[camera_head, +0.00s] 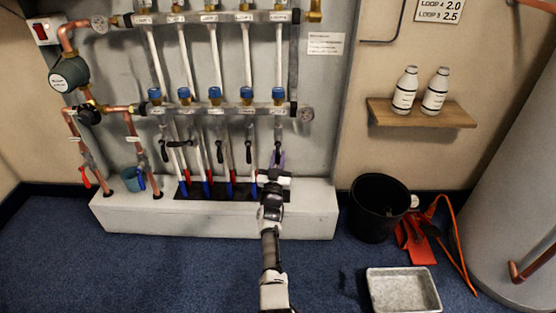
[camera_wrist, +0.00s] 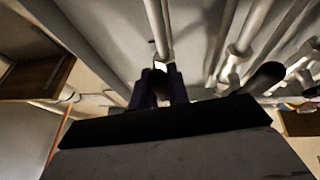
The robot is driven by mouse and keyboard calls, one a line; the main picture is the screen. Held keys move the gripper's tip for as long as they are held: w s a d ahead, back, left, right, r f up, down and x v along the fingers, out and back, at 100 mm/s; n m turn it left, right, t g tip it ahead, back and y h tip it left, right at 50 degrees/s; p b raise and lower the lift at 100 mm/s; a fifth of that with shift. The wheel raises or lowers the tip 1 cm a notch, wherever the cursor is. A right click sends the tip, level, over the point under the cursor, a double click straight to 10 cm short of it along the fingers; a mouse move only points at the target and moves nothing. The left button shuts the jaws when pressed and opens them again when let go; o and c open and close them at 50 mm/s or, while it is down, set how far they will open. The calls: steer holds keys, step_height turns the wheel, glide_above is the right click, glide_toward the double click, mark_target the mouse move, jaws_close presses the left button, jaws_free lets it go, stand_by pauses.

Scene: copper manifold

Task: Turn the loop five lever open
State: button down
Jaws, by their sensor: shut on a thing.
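In the wrist view, the two dark purple fingers (camera_wrist: 160,86) stand on either side of the dark lever end (camera_wrist: 160,67), in front of a pale pipe. The gripper is shut on the lever. The fingers hide most of the lever's lower part.
Other black levers hang to the left; one (camera_head: 181,144) lies nearly level. A white plinth (camera_head: 220,218) runs below the pipes. A black bucket (camera_head: 378,207), red-orange tools (camera_head: 414,243) and a grey tray (camera_head: 404,291) are on the floor at right. Left floor is clear.

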steer(key=c, duration=1.3)
jaws_free()
steer(key=shift+c, duration=0.2)
steer(key=shift+r, duration=0.1)
step_height(320, 180, up, 20)
steer(key=p, duration=0.7)
